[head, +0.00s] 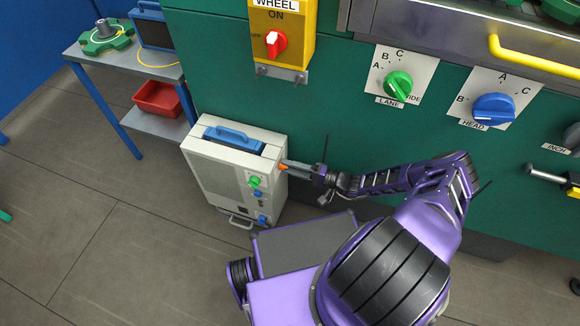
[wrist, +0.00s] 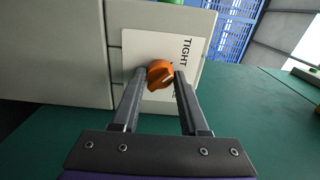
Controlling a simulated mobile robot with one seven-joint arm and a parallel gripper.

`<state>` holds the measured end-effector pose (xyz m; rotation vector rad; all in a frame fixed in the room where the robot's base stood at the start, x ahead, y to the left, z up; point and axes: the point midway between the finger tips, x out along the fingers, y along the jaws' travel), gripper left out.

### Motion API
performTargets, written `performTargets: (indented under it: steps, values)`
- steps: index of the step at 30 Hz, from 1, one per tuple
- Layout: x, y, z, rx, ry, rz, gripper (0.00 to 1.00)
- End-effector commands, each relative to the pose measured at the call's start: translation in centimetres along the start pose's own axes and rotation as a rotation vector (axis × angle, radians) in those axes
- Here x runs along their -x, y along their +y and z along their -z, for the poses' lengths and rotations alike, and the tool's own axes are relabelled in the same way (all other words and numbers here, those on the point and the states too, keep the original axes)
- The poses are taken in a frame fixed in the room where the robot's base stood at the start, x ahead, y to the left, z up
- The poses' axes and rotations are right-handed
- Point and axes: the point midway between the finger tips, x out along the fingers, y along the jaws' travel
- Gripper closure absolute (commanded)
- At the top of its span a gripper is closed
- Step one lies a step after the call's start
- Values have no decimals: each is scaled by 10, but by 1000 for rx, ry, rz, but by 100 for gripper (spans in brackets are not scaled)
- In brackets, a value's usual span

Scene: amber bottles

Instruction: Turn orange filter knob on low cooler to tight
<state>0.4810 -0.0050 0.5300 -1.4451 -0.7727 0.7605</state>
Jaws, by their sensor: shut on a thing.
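The low cooler (head: 215,178) is a pale grey box with a blue top handle, standing on the floor against the green machine. Its orange filter knob (wrist: 160,74) sits on a white plate (wrist: 138,45) in the wrist view, with the word TIGHT printed to the right of the knob. A pale pointer line on the knob points toward the lower right. A second label below is mostly hidden by my finger. My gripper (wrist: 158,85) is shut on the orange knob, one finger on each side. In the head view the knob (head: 283,166) shows small at my gripper's tip (head: 292,167).
Green (head: 254,182) and blue knobs (head: 262,220) are on the cooler's front. The green machine panel (head: 330,110) behind carries a red switch (head: 276,43), a green LANE knob (head: 398,85) and a blue HEAD knob (head: 494,108). A table with a red bin (head: 157,98) stands left. Floor at left is clear.

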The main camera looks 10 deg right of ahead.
Motion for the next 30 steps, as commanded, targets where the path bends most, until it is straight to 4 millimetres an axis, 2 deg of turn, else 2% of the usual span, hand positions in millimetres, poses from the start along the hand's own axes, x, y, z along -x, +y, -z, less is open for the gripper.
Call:
performTargets:
  steps: [6, 7, 12, 23, 26, 30]
  values:
    - [0, 0, 0, 2, -1, -1, 100]
    - [0, 0, 0, 2, -1, -1, 55]
    - [0, 0, 0, 1, 0, -1, 27]
    - [5, 0, 1, 1, 1, -1, 27]
    - [17, 0, 1, 2, 2, -3, 27]
    - [47, 0, 1, 2, 3, -3, 27]
